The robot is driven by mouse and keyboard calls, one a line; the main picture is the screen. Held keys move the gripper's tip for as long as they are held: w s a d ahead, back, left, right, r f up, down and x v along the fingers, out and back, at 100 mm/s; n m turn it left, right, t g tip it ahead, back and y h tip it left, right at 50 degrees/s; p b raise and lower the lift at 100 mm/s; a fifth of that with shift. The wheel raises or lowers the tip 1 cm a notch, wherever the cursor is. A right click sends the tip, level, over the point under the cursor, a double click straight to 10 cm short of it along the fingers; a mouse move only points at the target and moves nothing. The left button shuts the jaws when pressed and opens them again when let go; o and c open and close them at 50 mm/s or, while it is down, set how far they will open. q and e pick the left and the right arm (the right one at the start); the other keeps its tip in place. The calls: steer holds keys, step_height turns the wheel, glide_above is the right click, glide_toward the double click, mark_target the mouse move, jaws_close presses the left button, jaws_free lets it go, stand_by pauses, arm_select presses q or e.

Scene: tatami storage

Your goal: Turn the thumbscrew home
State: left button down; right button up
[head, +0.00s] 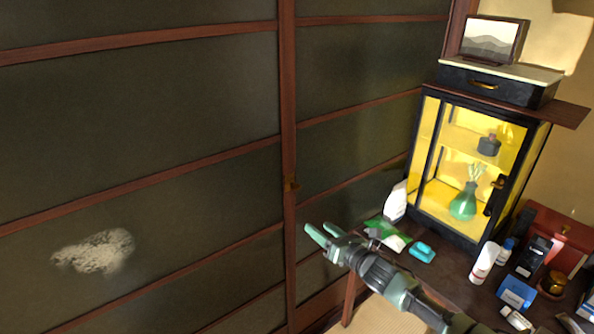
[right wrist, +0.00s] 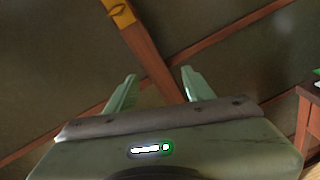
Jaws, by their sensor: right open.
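In the right wrist view a yellow brass plate (right wrist: 119,13) shows on the upright at the top edge, partly cut off. How far the screw is turned cannot be seen. My right gripper (head: 318,229) is open and empty, below and a little right of the fitting in the head view. In the right wrist view its fingers (right wrist: 159,76) point towards the upright, apart from the brass. My left gripper is not in view.
Right of the panels, a dark table (head: 453,272) holds a yellow-lit glass cabinet (head: 417,152), a white bottle (head: 484,263), a teal item (head: 422,252), a green-and-white packet (head: 393,238) and several boxes.

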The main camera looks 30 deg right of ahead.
mark_target(297, 187)
step_height(297, 187, up, 10)
steer(key=w+a+n+t+y, duration=0.1)
steer(key=w+n+t, duration=0.1)
steer(key=n, duration=0.2)
steer(key=w+p, duration=0.1)
steer(key=w, duration=0.1)
steer(key=w+p, duration=0.1)
steer(key=w, duration=0.3)
steer(key=shift+w+a+p, duration=0.3)
steer(key=shift+a+p, duration=0.05)
steer(key=shift+p, duration=0.05)
steer(key=shift+w+f, duration=0.15)
steer(key=shift+w, duration=0.4)
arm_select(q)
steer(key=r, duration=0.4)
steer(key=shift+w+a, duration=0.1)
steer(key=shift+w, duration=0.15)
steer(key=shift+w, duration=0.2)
arm_select(e)
jaws_close()
